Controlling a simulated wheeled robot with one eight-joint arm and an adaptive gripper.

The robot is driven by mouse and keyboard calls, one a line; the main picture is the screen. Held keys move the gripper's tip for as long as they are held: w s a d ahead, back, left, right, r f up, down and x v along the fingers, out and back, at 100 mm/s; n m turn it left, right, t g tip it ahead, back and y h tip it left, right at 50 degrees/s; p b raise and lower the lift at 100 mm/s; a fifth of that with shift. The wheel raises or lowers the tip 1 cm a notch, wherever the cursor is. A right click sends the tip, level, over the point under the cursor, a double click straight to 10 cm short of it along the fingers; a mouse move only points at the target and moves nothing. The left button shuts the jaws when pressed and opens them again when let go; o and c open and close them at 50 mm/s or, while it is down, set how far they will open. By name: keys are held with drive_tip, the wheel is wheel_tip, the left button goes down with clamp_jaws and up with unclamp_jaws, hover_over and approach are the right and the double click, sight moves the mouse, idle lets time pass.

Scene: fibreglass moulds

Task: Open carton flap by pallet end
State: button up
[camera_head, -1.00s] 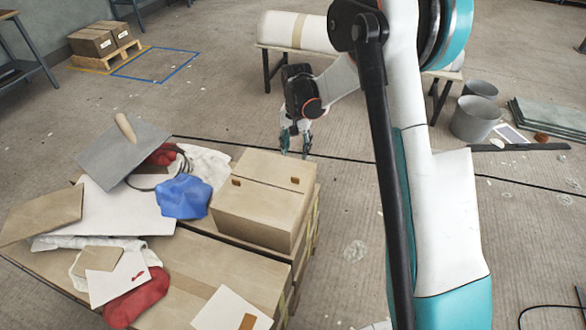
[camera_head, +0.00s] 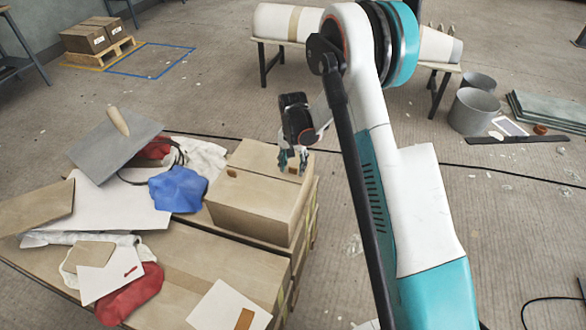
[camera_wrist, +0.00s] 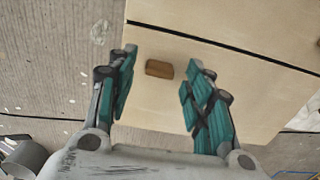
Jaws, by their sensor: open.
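A closed brown carton (camera_head: 250,205) stands on larger boxes at the end of the pallet. Two flaps meet at a dark seam across its top. One flap has a small brown tab (camera_head: 232,173) at the left; the other has a brown tab (camera_wrist: 159,69) at the right, clear in the wrist view. My gripper (camera_head: 293,166) is above the carton's far right top edge. In the wrist view my gripper (camera_wrist: 155,85) is open, its teal fingers on either side of the right-hand tab, which shows between them. I cannot tell whether the fingers touch the flap.
Left of the carton lie a blue cloth (camera_head: 178,190), a grey board with a handle (camera_head: 115,150), white sheets and a red item (camera_head: 130,295). A bench with a white roll (camera_head: 285,22) stands behind.

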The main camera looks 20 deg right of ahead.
drive_tip(key=shift+f, duration=0.35)
drive_tip(key=shift+c, duration=0.6)
clamp_jaws()
drive_tip(key=shift+r, duration=0.15)
